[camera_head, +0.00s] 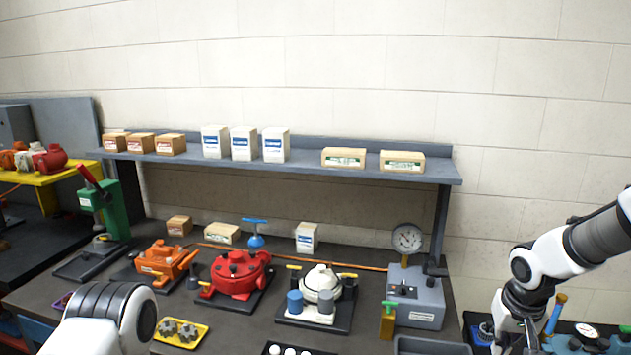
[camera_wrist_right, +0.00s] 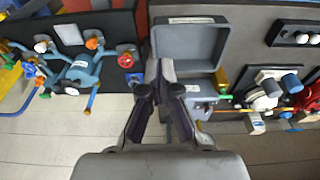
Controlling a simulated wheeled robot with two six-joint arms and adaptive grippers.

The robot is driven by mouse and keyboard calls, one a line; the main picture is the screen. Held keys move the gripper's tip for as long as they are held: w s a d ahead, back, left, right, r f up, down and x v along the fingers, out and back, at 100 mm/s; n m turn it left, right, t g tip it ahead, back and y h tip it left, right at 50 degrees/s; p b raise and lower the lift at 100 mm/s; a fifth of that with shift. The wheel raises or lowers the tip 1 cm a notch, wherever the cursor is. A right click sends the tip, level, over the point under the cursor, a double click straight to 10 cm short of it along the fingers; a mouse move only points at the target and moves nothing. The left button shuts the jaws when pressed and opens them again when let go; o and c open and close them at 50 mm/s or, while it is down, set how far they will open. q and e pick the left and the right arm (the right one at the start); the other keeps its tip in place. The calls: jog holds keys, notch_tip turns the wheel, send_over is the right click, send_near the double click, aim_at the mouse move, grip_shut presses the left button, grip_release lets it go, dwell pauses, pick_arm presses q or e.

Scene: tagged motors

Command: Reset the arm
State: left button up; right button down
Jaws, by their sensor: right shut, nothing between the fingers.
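My right arm comes in from the right edge in the head view, and my right gripper (camera_head: 530,322) hangs at the lower right, partly cut off by the bottom edge. In the right wrist view my right gripper (camera_wrist_right: 160,92) points at an empty grey tray (camera_wrist_right: 187,48) and is shut with nothing in it. The tray also shows in the head view (camera_head: 430,346), left of the gripper. A white and black link of my left arm stands at the lower left in the head view; my left gripper is not in view.
The bench holds a red motor (camera_head: 236,275), an orange motor (camera_head: 165,262), a white motor (camera_head: 320,283) and a grey gauge unit (camera_head: 415,295). Boxes stand on the shelf (camera_head: 300,165) above. Teal equipment (camera_wrist_right: 80,72) stands beside the bench, near my right gripper.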

notch_tip(320, 180, down, 8)
jog(key=g+b, duration=0.1)
jog(key=g, duration=0.1)
jog(key=s+a+f+g+y+b, duration=0.15)
jog(key=s+a+f+b, duration=0.3)
jog(key=s+f, duration=1.15)
jog(key=s+a+f+g+b, duration=0.3)
jog(key=s+a+f+b, duration=0.15)
jog(key=s+f, duration=1.1)
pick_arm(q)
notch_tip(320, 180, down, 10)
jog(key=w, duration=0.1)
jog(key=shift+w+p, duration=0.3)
pick_arm(e)
jog(key=w+t, duration=0.1)
jog(key=w, duration=0.1)
jog(key=w+n+t, duration=0.1)
jog(key=t, duration=0.1)
jog(key=w+f+n+t+h, duration=0.1)
jog(key=w, duration=0.1)
jog(key=shift+w+d, duration=0.3)
jog(key=shift+w, duration=0.05)
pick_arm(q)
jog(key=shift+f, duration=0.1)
